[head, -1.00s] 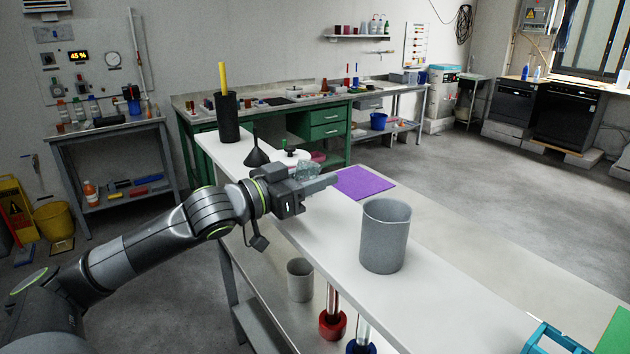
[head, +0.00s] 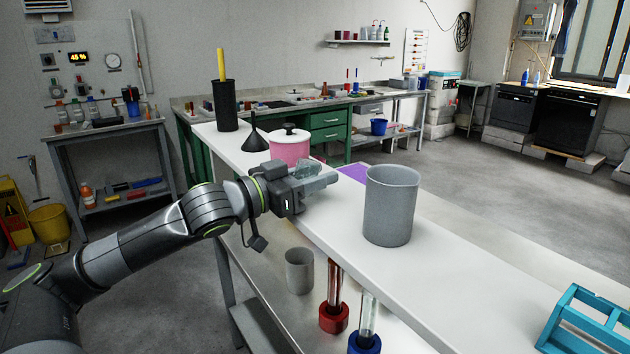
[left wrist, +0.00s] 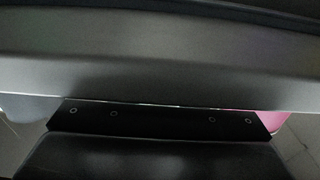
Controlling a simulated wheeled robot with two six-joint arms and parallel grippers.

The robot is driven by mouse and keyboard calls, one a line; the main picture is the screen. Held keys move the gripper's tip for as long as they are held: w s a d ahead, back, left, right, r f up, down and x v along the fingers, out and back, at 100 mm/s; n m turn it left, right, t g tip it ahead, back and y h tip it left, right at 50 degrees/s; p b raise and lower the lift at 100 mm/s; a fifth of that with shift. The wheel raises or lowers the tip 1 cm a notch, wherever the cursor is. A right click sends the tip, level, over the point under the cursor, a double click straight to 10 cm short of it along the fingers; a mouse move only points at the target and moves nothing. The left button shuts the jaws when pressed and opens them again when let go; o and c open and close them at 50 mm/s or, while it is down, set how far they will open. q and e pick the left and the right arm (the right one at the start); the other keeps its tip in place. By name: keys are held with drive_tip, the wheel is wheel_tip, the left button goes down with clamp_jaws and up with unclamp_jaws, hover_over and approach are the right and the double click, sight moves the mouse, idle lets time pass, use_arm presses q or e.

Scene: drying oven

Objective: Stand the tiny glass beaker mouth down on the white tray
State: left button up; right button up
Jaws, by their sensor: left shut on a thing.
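My left gripper (head: 322,183) is shut on the tiny glass beaker (head: 303,173), above the near side of the white bench top in the head view. The beaker is clear and small, partly hidden by the fingers; I cannot tell which way its mouth points. In the left wrist view the dark gripper body fills most of the picture and the beaker does not show. I cannot make out a white tray in either view. My right gripper is out of view.
The white bench (head: 450,255) holds a large grey beaker (head: 391,207), a pink pot with a white lid (head: 290,150), a black funnel (head: 254,140), a black cylinder (head: 225,106), a purple mat (head: 354,172) and a blue rack (head: 585,325). Bench space right of the grey beaker is clear.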

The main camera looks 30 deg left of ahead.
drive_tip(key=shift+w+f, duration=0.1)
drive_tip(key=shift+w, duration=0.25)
use_arm(q)
drive_tip(key=shift+f, duration=0.1)
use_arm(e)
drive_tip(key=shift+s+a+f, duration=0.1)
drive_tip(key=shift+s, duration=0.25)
use_arm(q)
drive_tip(key=shift+f+b, duration=0.3)
drive_tip(key=shift+b, duration=0.4)
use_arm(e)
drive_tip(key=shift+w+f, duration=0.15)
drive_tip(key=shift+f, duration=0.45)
use_arm(q)
drive_tip(key=o, duration=1.1)
drive_tip(key=shift+o, duration=0.2)
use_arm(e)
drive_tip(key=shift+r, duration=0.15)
